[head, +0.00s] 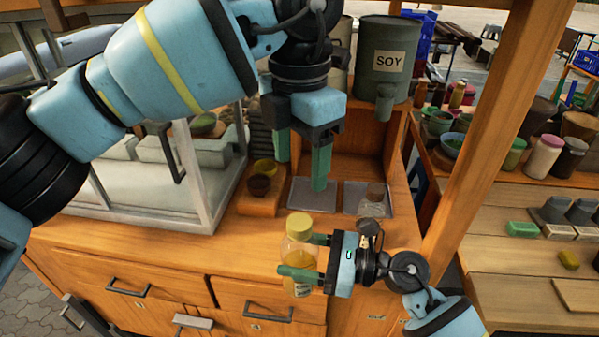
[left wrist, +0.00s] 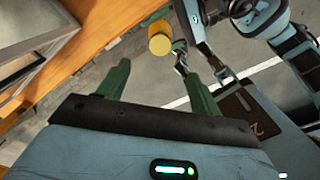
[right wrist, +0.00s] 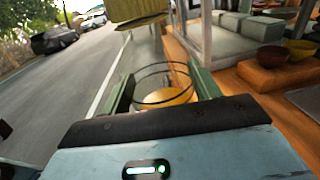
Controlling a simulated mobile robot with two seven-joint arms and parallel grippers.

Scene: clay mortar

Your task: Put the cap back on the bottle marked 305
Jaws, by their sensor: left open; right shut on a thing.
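A clear bottle (head: 299,250) with amber contents is held upright by my right gripper (head: 306,257), in front of the counter edge. A yellow cap (head: 299,226) is at its top in the head view; whether it is fully seated I cannot tell. The cap also shows in the left wrist view (left wrist: 160,40) and at the top edge of the right wrist view (right wrist: 138,10). No 305 marking is readable. My right gripper is shut on the bottle body (right wrist: 165,85). My left gripper (head: 301,165) is open and empty, pointing down above the counter, behind and above the bottle.
A SOY canister (head: 385,52) stands behind; a wooden post (head: 487,130) rises right.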

